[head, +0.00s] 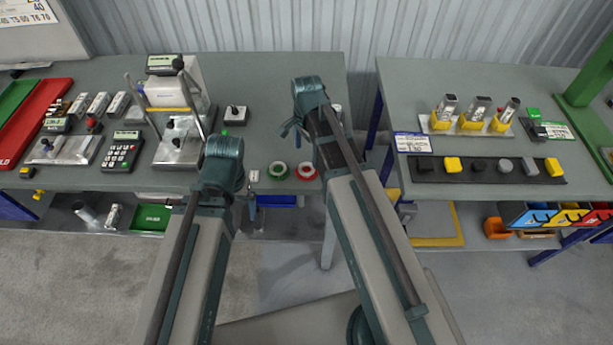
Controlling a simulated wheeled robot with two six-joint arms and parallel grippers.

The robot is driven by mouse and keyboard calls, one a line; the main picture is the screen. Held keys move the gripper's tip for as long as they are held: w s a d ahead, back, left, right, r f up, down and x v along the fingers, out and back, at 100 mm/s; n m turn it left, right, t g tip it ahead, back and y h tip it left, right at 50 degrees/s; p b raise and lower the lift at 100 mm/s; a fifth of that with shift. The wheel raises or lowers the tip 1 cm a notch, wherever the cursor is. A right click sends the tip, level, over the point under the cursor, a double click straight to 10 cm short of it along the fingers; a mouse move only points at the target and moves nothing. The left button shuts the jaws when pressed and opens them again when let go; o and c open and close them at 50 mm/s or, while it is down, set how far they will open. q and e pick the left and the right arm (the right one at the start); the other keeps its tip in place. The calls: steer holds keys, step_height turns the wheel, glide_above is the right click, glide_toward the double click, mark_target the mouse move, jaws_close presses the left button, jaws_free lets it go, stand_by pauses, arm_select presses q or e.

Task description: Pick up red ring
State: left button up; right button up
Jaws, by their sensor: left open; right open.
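The red ring (306,171) lies flat near the front edge of the left grey table (270,100), in the gap between my two arms. A green ring (278,170) lies just left of it. My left gripper (252,208) shows only in small part beside its arm, at the table's front edge, left of both rings and apart from them. My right gripper (291,131) is partly hidden by its own arm, above the table and farther back than the red ring. Both grippers are open, and I see nothing held in them.
A second table (430,85) on the right holds yellow-based fixtures (475,122) and a dark strip of knobs (490,170). A gap separates the tables.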

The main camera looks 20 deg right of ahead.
mark_target(306, 171)
steer(key=shift+f+b, duration=3.1)
steer(key=shift+f, duration=0.5)
steer(key=shift+r, duration=0.1)
